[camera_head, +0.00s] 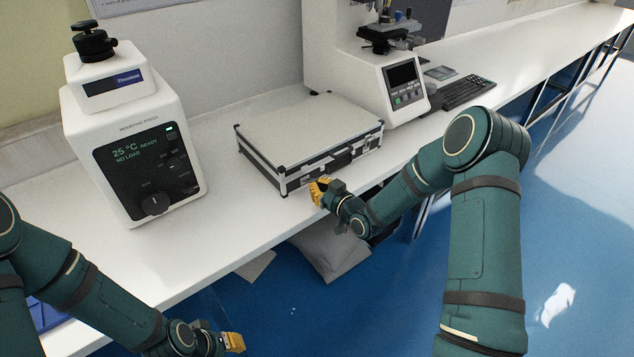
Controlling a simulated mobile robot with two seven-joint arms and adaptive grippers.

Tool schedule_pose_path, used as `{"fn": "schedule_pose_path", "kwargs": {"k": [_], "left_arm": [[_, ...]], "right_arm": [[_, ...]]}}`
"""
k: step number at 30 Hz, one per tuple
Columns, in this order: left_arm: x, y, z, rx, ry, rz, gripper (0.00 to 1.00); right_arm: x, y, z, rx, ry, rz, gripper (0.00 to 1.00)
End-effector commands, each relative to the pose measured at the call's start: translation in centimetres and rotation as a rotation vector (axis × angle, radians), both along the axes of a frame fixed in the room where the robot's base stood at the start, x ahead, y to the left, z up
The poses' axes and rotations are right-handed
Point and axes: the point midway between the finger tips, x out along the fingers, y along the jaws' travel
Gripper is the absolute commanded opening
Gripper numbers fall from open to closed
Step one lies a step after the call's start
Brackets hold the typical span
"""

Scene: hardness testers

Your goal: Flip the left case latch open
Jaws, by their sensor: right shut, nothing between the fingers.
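The silver-grey case (310,118) with black edges and metal corners lies flat and closed on the white bench. Its black handle (343,160) is on the front face. My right gripper (318,191) is shut and empty, with its yellow fingers close to the left part of the case's front face. I cannot tell whether it touches the case. The left latch is too small and partly hidden by the fingers, so its state is unclear. My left gripper (235,342) is low at the bottom, below the bench edge and away from the case. Its finger opening is unclear.
A white mounting press (130,120) with a black display stands left of the case. A white hardness tester (385,85) stands behind and to the right, with a black keyboard (467,92) beyond. The bench (215,215) is clear between press and case. Grey bags (330,250) lie on the blue floor.

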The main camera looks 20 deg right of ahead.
Motion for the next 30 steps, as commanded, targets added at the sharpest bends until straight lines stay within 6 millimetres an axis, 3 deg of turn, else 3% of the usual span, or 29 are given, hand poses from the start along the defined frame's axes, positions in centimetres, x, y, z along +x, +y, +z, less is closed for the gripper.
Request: {"fn": "schedule_pose_path", "kwargs": {"k": [12,29,30], "left_arm": [[-0.01,0.0,0.0,0.0,0.0,0.0,0.34],[-0.01,0.0,0.01,0.0,0.0,0.0,0.34],[-0.01,0.0,0.01,0.0,0.0,0.0,0.34]], "right_arm": [[-0.01,0.0,-0.97,0.068,-0.189,0.001,0.0],[0.04,0.06,-0.96,0.076,-0.219,0.002,0.0],[0.04,0.06,-0.96,0.076,-0.219,0.002,0.05]]}}
